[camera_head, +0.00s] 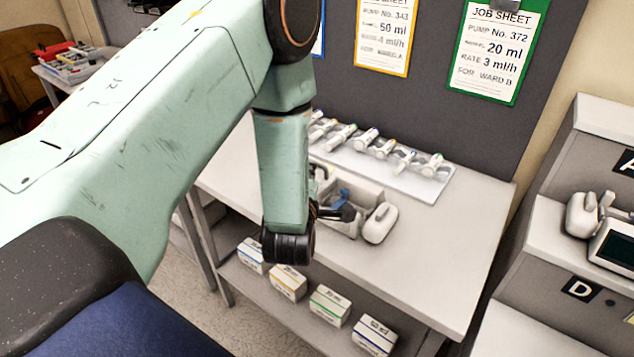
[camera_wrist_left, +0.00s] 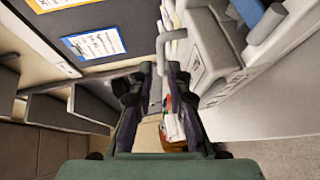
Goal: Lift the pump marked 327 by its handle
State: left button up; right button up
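No number 327 can be read on any pump. A pump with a dark green screen and a pale rounded handle part (camera_head: 583,214) stands on the right-hand shelf in the head view, cut by the picture edge. My left gripper (camera_head: 336,212) is over the white table, beside a grey open-topped box (camera_head: 345,226) with a blue part inside. My right gripper is not in view.
Several syringes lie on a white rack (camera_head: 400,172) at the back of the table (camera_head: 440,260). Small boxes (camera_head: 330,305) stand on the lower shelf. Job sheets (camera_head: 495,50) hang on the dark panel. The table's front right is clear.

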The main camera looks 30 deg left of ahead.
pick_arm(q)
jog(key=x, duration=0.6)
jog(key=shift+s+p, duration=0.1)
jog(key=shift+p, duration=0.2)
jog(key=shift+a+f, duration=0.1)
jog(key=shift+a, duration=0.1)
jog(key=shift+w+d, duration=0.1)
jog(key=shift+w, duration=0.1)
jog(key=shift+c, duration=0.3)
grip_shut()
jog(key=shift+w, duration=0.15)
